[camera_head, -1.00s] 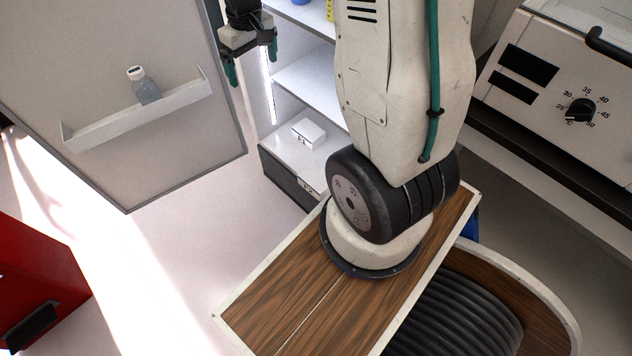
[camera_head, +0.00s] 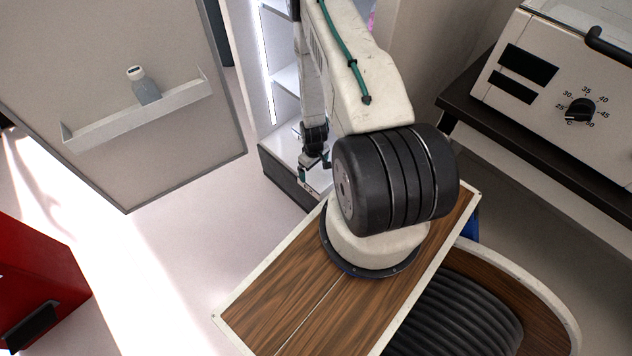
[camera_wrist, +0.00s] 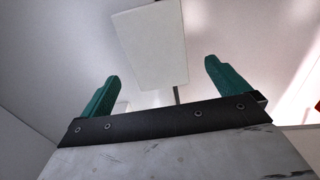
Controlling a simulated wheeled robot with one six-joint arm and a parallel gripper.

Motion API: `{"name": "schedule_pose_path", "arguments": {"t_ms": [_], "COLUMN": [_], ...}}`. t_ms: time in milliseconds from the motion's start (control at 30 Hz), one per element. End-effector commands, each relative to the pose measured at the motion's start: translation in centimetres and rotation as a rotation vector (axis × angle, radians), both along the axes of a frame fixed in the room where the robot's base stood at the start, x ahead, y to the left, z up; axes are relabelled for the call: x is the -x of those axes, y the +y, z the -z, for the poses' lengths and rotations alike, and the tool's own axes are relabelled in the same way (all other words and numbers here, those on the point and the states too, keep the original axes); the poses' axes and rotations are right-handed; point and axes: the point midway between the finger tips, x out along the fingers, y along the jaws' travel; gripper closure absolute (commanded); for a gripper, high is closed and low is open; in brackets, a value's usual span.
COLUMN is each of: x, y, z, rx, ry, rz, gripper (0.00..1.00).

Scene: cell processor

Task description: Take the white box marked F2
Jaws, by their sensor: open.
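A white box (camera_head: 319,182) with a small dark mark sits at the front edge of the low shelf in the open cabinet, mostly behind my arm; its mark is too small here to read surely. My gripper (camera_head: 312,170) is just above and beside it, pointing down. In the wrist view my gripper (camera_wrist: 165,85) is open, with two green fingers apart. A plain pale rectangular block (camera_wrist: 150,45), probably this box, shows beyond and between the fingertips, with no mark legible. Whether the fingers touch it cannot be told.
The cabinet's shelf (camera_head: 280,148) is lit white, with shelves above. Its open door (camera_head: 120,60) stands left, with a rack (camera_head: 140,115) holding a bottle (camera_head: 145,86). A machine with a dial (camera_head: 560,90) stands at right. The floor (camera_head: 190,230) before the cabinet is clear.

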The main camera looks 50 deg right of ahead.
Motion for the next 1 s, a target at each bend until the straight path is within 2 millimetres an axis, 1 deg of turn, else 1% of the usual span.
{"name": "schedule_pose_path", "arguments": {"t_ms": [33, 167, 367, 600, 700, 800, 967, 1000], "x": [0.5, 1.0, 0.9, 0.7, 0.7, 0.6, 0.6, 0.6], "y": [0.1, 0.2, 0.1, -0.4, -0.4, -0.4, -0.4, -0.4], "z": [0.8, 2.3, 4.5, 8.0, 9.0, 9.3, 9.3, 9.3], "rx": [-0.001, -0.001, -0.001, -0.001, -0.001, -0.001, -0.001, -0.001], "ry": [0.001, 0.002, 0.001, 0.002, 0.001, 0.001, 0.001, 0.001], "rz": [0.001, 0.000, 0.000, 0.000, 0.000, 0.000, 0.000, 0.000], "gripper": [0.00, 0.00, 0.00, 0.00, 0.00, 0.00, 0.00, 0.03]}}
